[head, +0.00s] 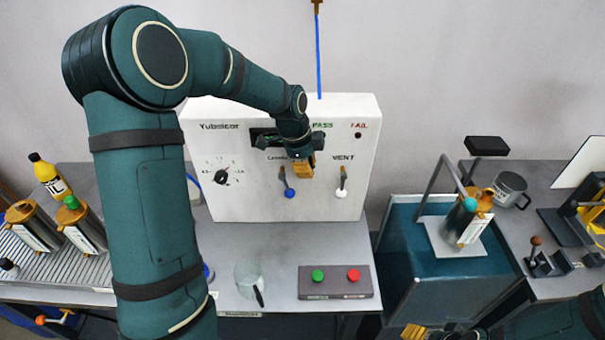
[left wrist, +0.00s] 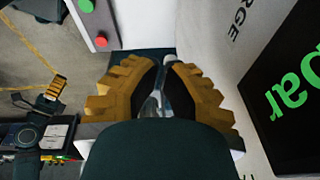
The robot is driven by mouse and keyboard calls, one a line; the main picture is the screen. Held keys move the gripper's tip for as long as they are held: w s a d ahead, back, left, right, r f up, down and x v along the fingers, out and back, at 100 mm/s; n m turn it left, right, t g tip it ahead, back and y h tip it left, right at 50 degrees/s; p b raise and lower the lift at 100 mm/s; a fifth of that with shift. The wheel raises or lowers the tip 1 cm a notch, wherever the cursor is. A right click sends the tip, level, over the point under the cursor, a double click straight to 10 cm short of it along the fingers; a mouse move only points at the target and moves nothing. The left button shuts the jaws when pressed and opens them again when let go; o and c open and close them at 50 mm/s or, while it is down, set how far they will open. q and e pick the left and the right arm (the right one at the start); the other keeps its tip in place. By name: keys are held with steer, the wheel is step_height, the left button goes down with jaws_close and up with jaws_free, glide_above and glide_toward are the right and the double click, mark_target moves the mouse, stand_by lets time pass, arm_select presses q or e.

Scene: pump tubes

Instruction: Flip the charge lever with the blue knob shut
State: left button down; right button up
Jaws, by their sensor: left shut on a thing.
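The charge lever with the blue knob (head: 289,193) is on the front of the white tester panel (head: 237,202), pointing down. My left gripper (head: 303,171) is at this lever, fingers pointing down. In the left wrist view its yellow fingers (left wrist: 157,88) close around a grey metal piece, which looks like the lever; the blue knob is not clear there. My right gripper (head: 414,332) is low at the bottom edge, far from the panel; it also shows in the left wrist view (left wrist: 55,88).
The vent lever with a white knob (head: 341,193) hangs close to the right. Below the panel are a clear beaker (head: 248,280) and a box with green and red buttons (head: 335,283). A teal stand (head: 440,285) is to the right.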

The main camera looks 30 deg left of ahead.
mark_target(287, 186)
arm_select(q)
step_height(287, 186, down, 10)
steer(key=a, duration=0.2)
steer(key=shift+w, duration=0.1)
stand_by(0.4)
steer(key=shift+s+a+f+g+y, duration=0.2)
steer(key=shift+a+f+g+y, duration=0.2)
steer(key=shift+y, duration=0.35)
steer(key=shift+s+a+f+g+y, duration=0.25)
steer(key=shift+g+y, duration=0.25)
steer(key=shift+y, duration=0.25)
steer(key=shift+r, duration=0.2)
